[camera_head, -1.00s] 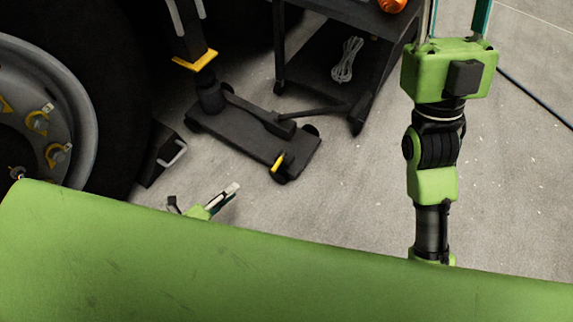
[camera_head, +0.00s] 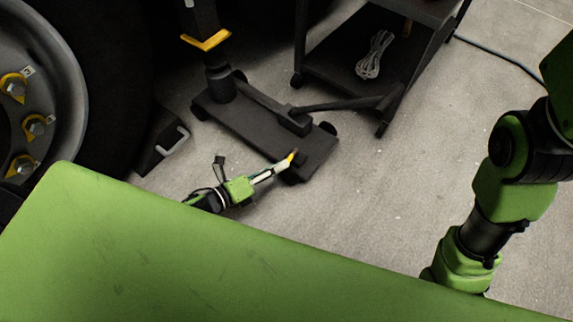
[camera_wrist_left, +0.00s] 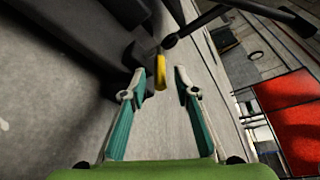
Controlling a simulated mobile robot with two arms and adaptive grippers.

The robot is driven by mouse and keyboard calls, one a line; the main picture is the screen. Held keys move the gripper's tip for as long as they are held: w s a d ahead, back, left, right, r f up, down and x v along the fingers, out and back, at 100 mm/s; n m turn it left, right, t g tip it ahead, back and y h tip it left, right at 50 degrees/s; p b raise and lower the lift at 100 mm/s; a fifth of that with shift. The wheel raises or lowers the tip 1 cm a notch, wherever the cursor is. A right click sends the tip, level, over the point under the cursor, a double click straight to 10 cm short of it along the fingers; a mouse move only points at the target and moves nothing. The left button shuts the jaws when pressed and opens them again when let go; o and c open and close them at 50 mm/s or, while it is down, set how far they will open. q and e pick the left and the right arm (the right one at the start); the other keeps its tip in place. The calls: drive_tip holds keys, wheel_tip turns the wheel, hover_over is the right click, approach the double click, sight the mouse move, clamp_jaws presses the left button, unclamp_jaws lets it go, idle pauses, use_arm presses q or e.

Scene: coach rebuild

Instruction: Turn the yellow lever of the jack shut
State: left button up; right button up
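The black floor jack (camera_head: 255,125) stands on the concrete beside the large wheel. Its short yellow lever (camera_head: 291,156) is at the jack's near right end. My left gripper (camera_head: 280,166) reaches in from the left, its fingertips at the lever in the head view. In the left wrist view the gripper (camera_wrist_left: 160,82) is open, with the yellow lever (camera_wrist_left: 160,70) between the fingertips, closer to the left one. I cannot tell whether a finger touches it. My right arm shows at the right edge of the head view, but its gripper is out of view.
A black cart (camera_head: 345,75) with a coiled cable (camera_head: 375,55) on its lower shelf stands behind the jack. A black wheel chock (camera_head: 163,140) lies by the tyre (camera_head: 115,90). A cable runs over the floor at the upper right. The floor right of the jack is clear.

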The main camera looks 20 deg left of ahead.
use_arm(q)
drive_tip(key=shift+b+x, duration=0.55)
drive_tip(key=shift+x, duration=1.5)
clamp_jaws()
